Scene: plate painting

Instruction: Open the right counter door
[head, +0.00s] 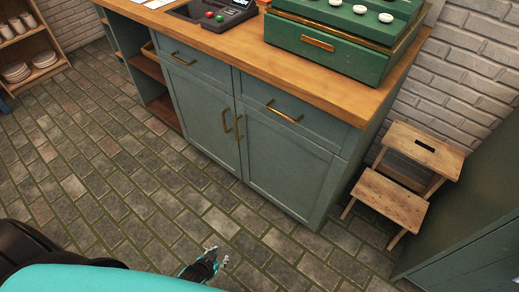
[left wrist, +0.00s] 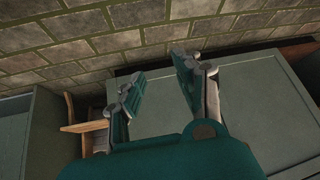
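The right counter door (head: 285,170) is a grey-green panel on the front of the counter, and it is closed. Its upright brass handle (head: 238,127) is at the door's left edge, beside the left door's handle (head: 226,121). My left gripper (head: 218,256) is low over the brick floor in front of the counter, well apart from the handle. In the left wrist view my left gripper (left wrist: 160,80) has its fingers spread with nothing between them. Grey-green panels fill the view behind it, and no handle shows there. My right gripper is not in view.
A wooden step stool (head: 400,190) stands at the counter's right end, and a green cabinet (head: 475,225) is at the far right. Drawers sit above the doors. A green box (head: 330,50) is on the wooden countertop (head: 235,50). The brick floor (head: 110,165) before the counter is clear.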

